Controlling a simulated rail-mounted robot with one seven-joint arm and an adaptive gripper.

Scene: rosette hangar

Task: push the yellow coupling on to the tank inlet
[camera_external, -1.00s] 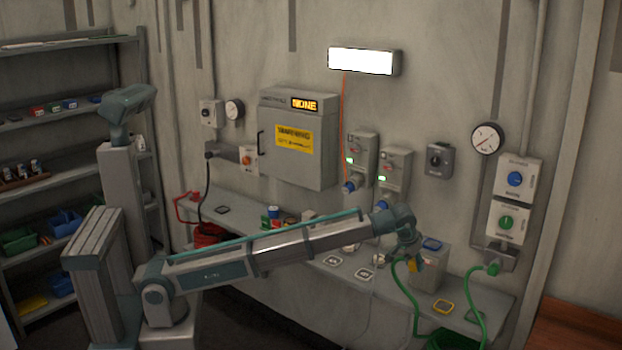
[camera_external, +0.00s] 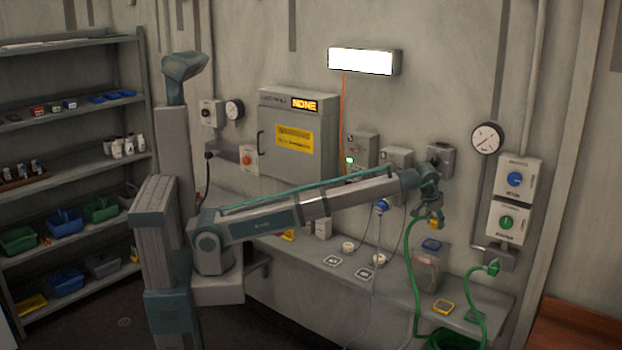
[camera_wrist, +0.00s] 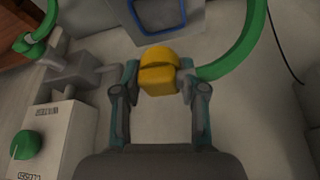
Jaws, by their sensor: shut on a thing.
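My gripper (camera_wrist: 158,88) is shut on the yellow coupling (camera_wrist: 158,72), which sits between the fingertips in the wrist view. In the external view the coupling (camera_external: 434,224) shows small below my gripper (camera_external: 432,212), held in the air above the bench. A green hose (camera_external: 411,270) runs down from the coupling; in the wrist view the hose (camera_wrist: 240,52) curves off to the upper right. The grey tank (camera_external: 429,268) stands on the bench just below the coupling, with a blue-framed square on top (camera_external: 431,244). I cannot make out the inlet for certain.
A second green hose (camera_external: 482,310) hangs from a wall fitting (camera_external: 494,268) on the right. A wall box with a green knob (camera_external: 506,222) is above it. A yellow-framed pad (camera_external: 443,307) lies on the bench by the tank.

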